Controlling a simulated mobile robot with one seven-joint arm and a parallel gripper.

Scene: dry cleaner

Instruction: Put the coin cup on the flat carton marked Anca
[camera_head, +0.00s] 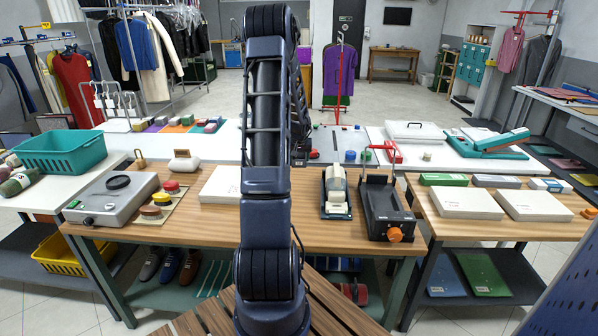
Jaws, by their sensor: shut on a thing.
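My arm stands upright in the middle of the view and hides what is behind it. My gripper is not visible, and I cannot make out the coin cup. Two flat white cartons lie side by side on the right table, a left one (457,203) and a right one (534,206). Both have small print that is too small to read, so I cannot tell which is marked Anca. Another flat white box (220,186) lies on the middle table, partly hidden by my arm.
The middle wooden table (200,225) holds a grey device (110,197), red, yellow and brown round pieces, a tape dispenser (336,193) and a black machine (384,207) with an orange knob. Small boxes line the right table's back. A teal basket (62,155) stands left.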

